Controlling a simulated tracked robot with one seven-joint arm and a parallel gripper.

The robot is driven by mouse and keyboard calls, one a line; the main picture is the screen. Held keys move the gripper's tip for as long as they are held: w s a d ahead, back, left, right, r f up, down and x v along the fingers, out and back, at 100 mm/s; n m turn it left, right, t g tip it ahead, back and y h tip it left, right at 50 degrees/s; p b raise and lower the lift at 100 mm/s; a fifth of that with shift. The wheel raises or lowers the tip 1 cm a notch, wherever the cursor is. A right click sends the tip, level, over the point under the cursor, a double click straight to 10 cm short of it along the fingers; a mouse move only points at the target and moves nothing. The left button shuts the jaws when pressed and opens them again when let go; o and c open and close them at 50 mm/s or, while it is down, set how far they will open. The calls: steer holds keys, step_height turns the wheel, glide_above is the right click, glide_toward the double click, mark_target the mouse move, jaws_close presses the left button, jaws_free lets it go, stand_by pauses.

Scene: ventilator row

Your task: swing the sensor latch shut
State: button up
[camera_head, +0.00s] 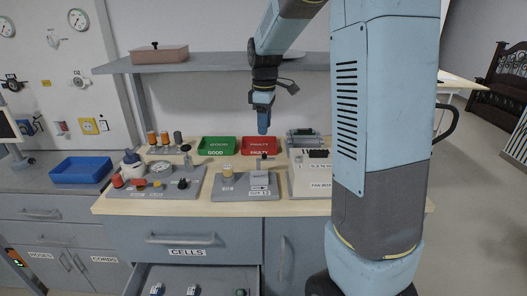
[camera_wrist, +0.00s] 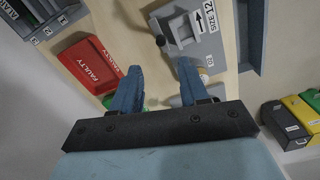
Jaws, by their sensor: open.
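The grey sensor block (camera_head: 262,178) stands on a grey base plate on the worktop, with an arrow label and a "SIZE 12" label. It also shows at the top of the wrist view (camera_wrist: 187,27). A dark knob (camera_wrist: 160,40) sits at its edge, apparently the latch handle; its exact angle is too small to tell. A pale round cap (camera_head: 228,170) stands left of the block. My gripper (camera_head: 263,131) points down above the back of the worktop, behind and above the block. Its blue fingers (camera_wrist: 160,68) are apart with nothing between them.
A green "GOOD" tray (camera_head: 217,139) and a red "FAULTY" tray (camera_head: 268,150) lie behind the block. The fan box (camera_head: 315,181) is at the right, and a gauge panel (camera_head: 155,185) at the left. The "CELLS" drawer (camera_head: 212,274) stands open below. A shelf (camera_head: 215,64) hangs above.

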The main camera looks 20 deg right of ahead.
mark_target(264, 154)
step_height(264, 154, down, 10)
stand_by(0.5)
jaws_close()
stand_by(0.3)
